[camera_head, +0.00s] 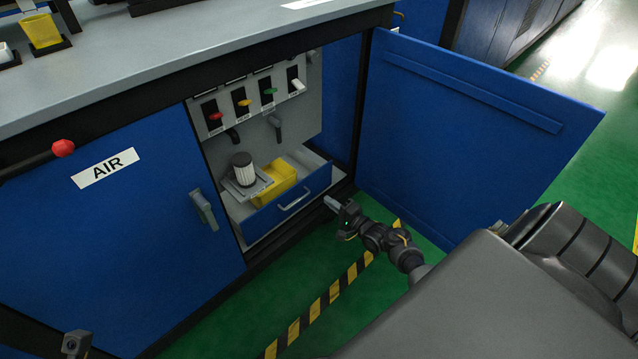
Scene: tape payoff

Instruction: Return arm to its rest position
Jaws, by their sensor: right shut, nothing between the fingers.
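My right gripper (335,203) is shut and empty. It is just in front of the cabinet opening, close to the right end of the open drawer (308,191), with its fingers pointing left toward the drawer front. I cannot tell whether it touches the drawer. My right arm (405,255) runs from it down to the lower right. The drawer has a silver handle (295,199). A yellow bin (277,184) sits in the drawer, and a white filter with a dark cap (244,170) stands beside it. My left gripper cannot be made out.
The blue cabinet door (465,130) stands wide open on the right, close beyond my right arm. A shut blue door (110,245) labelled AIR is on the left. A panel (255,105) with coloured levers is above the drawer. Green floor (400,300) with striped tape lies below.

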